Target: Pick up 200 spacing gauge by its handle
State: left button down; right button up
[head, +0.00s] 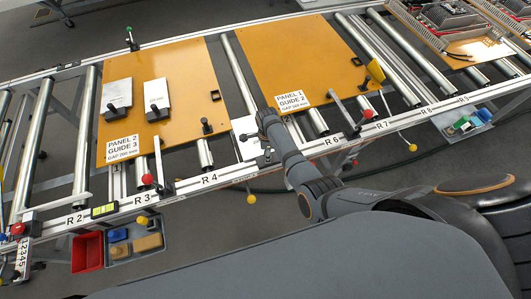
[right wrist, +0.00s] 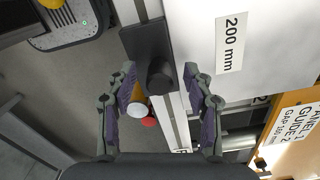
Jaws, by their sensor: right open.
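The 200 mm spacing gauge is a white plate (right wrist: 245,45) with a "200 mm" label in the right wrist view. Its black handle, a block with a round knob (right wrist: 160,76), is at the plate's left edge. In the head view the white plate (head: 241,130) lies beside the panel 1 board, partly hidden by my right arm. My right gripper (right wrist: 159,70) is open, its two fingers apart on either side of the knob in the picture. I cannot tell whether they touch it or how deep they reach. My left gripper is not in view.
Two white plates with black handles (head: 112,98) (head: 156,98) lie on the orange panel 2 board (head: 185,70). The orange panel 1 board (head: 290,60) is right of it. Lever handles with red balls (head: 147,179) stand along the front rail. Bare rollers (head: 85,130) lie at left.

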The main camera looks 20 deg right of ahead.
grip_shut()
jog(key=shift+r, duration=0.1)
dwell(0.5)
